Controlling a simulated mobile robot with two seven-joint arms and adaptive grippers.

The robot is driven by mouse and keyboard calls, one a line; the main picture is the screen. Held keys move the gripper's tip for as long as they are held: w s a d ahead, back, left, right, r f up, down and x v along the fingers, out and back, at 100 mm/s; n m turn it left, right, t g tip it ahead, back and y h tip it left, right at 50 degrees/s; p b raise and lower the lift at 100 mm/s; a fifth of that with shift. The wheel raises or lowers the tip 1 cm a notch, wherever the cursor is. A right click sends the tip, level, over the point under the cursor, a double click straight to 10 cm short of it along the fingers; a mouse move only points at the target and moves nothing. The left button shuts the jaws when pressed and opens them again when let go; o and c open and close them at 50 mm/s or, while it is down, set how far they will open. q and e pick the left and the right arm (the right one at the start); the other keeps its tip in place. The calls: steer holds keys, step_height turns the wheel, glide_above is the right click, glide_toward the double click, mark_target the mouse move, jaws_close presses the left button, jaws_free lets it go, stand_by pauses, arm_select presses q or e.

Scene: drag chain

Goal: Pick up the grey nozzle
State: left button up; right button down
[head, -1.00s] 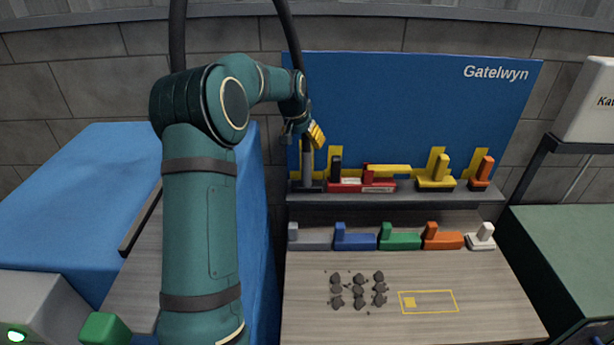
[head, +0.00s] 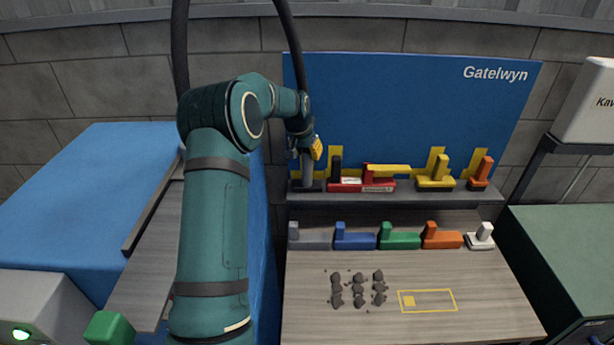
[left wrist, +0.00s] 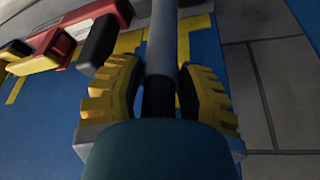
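The grey nozzle (head: 307,170) is an upright grey tube on a dark base at the left end of the shelf. My left gripper (head: 306,148) is at its upper part, with a yellow finger showing. In the left wrist view, the grey tube (left wrist: 162,45) runs between the two yellow fingers of the left gripper (left wrist: 160,85), with a dark section nearer the palm. The fingers stand apart on either side, with a narrow gap visible on the left; contact on the right is unclear. My right gripper is not in view.
A red and black tool (head: 350,184) stands close right of the nozzle on the shelf (head: 410,197); yellow (head: 437,184) and orange (head: 481,183) tools are farther right. A blue board (head: 420,110) rises behind. Coloured blocks and dark clumps (head: 358,290) lie on the table below.

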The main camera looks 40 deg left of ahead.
arm_select(q)
jaws_close()
steer(key=shift+r, duration=0.1)
